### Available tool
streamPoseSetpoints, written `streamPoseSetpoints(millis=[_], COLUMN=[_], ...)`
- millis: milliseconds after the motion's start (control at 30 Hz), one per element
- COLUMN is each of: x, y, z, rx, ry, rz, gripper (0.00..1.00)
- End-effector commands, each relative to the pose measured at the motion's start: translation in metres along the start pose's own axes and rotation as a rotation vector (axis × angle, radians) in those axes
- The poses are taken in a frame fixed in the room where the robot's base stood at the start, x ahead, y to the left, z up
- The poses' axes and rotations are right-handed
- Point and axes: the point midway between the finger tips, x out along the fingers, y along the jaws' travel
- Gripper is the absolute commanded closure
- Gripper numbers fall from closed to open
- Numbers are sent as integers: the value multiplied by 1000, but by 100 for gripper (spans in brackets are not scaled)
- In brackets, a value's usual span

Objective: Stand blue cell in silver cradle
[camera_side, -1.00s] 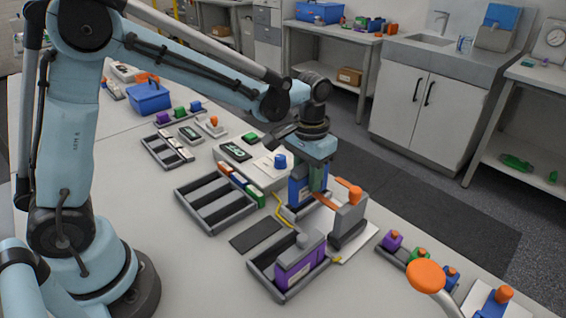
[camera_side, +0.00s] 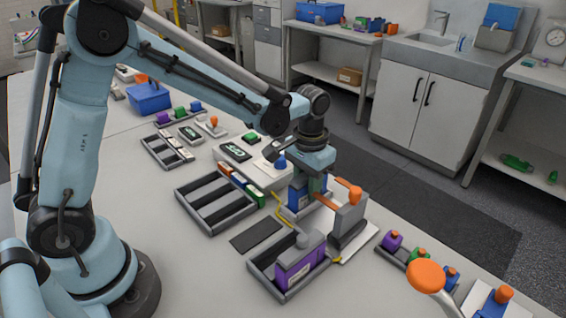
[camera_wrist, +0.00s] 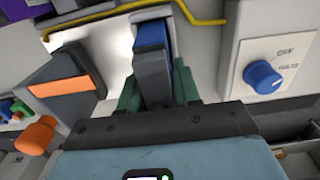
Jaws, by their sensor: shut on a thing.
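My gripper (camera_side: 314,182) is shut on the blue cell (camera_side: 298,198) and holds it upright. In the wrist view the cell (camera_wrist: 151,38) shows a blue face and a grey side between my green fingers. In the side view a grey cradle rim (camera_side: 290,215) shows around the cell's foot, on the pale plate beside the grey clamp block (camera_side: 348,220). The cell's lower end is hidden, so I cannot tell whether it is fully seated.
The clamp block has an orange knob (camera_side: 355,194) and an orange arm close to the cell. An empty slotted tray (camera_side: 190,210) is at left. A yellow cable (camera_side: 279,208) runs nearby.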

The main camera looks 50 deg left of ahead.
Motion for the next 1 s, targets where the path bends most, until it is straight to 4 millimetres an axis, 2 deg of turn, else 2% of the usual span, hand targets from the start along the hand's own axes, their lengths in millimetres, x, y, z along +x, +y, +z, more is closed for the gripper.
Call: streamPoseSetpoints(millis=[267, 300, 467, 767, 867, 1000], x=[4, 3, 3, 3, -3, -22], y=[0, 0, 0, 0, 0, 0], z=[0, 0, 0, 0, 0, 0], rx=[0, 0, 0, 0, 0, 0], ry=[0, 0, 0, 0, 0, 0], rz=[0, 0, 0, 0, 0, 0], gripper=[100, 62, 38, 38, 38, 38])
